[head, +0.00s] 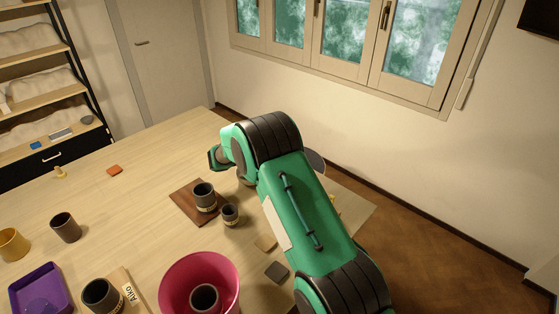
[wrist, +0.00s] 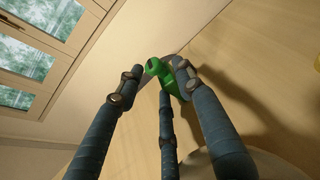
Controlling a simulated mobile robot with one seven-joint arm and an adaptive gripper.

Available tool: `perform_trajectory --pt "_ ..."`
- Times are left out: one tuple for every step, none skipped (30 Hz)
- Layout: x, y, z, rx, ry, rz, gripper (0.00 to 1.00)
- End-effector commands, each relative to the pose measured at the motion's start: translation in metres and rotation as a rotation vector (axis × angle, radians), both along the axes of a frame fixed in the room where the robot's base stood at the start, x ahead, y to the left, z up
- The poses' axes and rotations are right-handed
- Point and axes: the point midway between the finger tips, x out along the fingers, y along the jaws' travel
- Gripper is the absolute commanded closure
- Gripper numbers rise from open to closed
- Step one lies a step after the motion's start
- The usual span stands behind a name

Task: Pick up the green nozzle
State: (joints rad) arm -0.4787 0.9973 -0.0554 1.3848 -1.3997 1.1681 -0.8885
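The green nozzle (wrist: 164,75) shows in the wrist view at the fingertips, near the edge of the pale wooden table. My gripper (wrist: 157,76) has its dark blue-grey fingers spread around it. A gap shows between the left fingertip and the nozzle. The right fingertip overlaps the nozzle's right side, and the middle finger is just below it; I cannot tell whether either touches. In the head view my green arm hides the nozzle and the fingers.
The table (head: 125,165) carries a dark cup (head: 204,196) on a brown board (head: 181,206), a smaller cup (head: 230,215), a pink bowl (head: 172,277) and a purple tray (head: 38,277). A grey round thing (head: 317,160) shows partly behind my arm. The table's far left is mostly clear.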

Motion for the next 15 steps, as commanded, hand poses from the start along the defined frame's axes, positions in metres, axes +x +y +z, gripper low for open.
perform_trajectory --pt "0.0000 0.0000 0.0000 0.000 0.000 0.000 0.64" --pt "0.0000 0.0000 0.0000 0.000 0.000 0.000 0.70" --pt "0.0000 0.0000 0.0000 0.000 0.000 0.000 0.78" --pt "0.0000 0.0000 0.0000 0.000 0.000 0.000 0.83" --pt "0.0000 0.0000 0.0001 0.000 0.000 0.000 0.89" --pt "0.0000 0.0000 0.0000 0.000 0.000 0.000 0.97" --pt "0.0000 0.0000 0.0000 0.000 0.000 0.000 1.00" --pt "0.0000 0.0000 0.0000 0.000 0.000 0.000 1.00" --pt "0.0000 0.0000 0.0002 0.000 0.000 0.000 1.00" --pt "0.0000 0.0000 0.0002 0.000 0.000 0.000 1.00" --pt "0.0000 0.0000 0.0002 0.000 0.000 0.000 1.00" --pt "0.0000 0.0000 0.0001 0.000 0.000 0.000 1.00" --pt "0.0000 0.0000 0.0001 0.000 0.000 0.000 1.00" --pt "0.0000 0.0001 0.0004 0.000 0.000 0.000 1.00" --pt "0.0001 0.0001 0.0008 0.000 0.000 0.000 1.00"
